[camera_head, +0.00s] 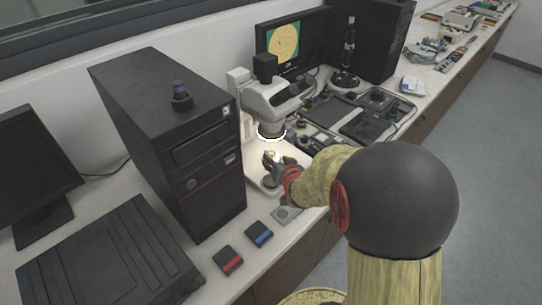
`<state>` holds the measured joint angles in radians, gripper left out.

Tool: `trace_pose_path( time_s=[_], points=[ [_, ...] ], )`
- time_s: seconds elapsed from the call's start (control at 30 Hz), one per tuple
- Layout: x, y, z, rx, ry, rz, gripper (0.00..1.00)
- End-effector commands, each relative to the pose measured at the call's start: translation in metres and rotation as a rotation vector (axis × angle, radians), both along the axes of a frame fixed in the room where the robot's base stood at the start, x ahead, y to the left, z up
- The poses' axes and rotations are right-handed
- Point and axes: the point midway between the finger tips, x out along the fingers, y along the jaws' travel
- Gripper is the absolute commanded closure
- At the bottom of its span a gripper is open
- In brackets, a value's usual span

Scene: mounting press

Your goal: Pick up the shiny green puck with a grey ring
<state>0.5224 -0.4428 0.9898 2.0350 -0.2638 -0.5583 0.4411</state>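My arm reaches in from the right to the lit stage of a white microscope (270,100). My gripper (271,160) is over the bright stage plate, below the ring light. A small yellowish-green patch (271,153) shows at its fingertips; it may be the green puck, but it is too small to make out a grey ring. The fingers are too small and partly hidden to tell whether they are open or shut on it.
A red-striped block (228,261) and a blue-striped block (259,234) lie near the front edge. A monitor (290,45) stands behind the microscope.

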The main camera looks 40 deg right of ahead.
Motion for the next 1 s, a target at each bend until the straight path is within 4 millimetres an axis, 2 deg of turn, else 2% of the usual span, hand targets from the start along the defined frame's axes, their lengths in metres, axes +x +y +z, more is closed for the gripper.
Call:
trace_pose_path(
  time_s=[0.2, 0.33, 0.67, 1.0],
  points=[
    [0.025, -0.009, -0.019, -0.001, 0.001, 0.002, 0.56],
    [0.037, -0.013, -0.024, 0.000, 0.002, 0.001, 0.56],
    [0.040, -0.014, -0.025, 0.002, 0.006, 0.001, 0.54],
    [0.039, -0.013, -0.027, 0.002, 0.009, 0.002, 0.74]
  ],
)
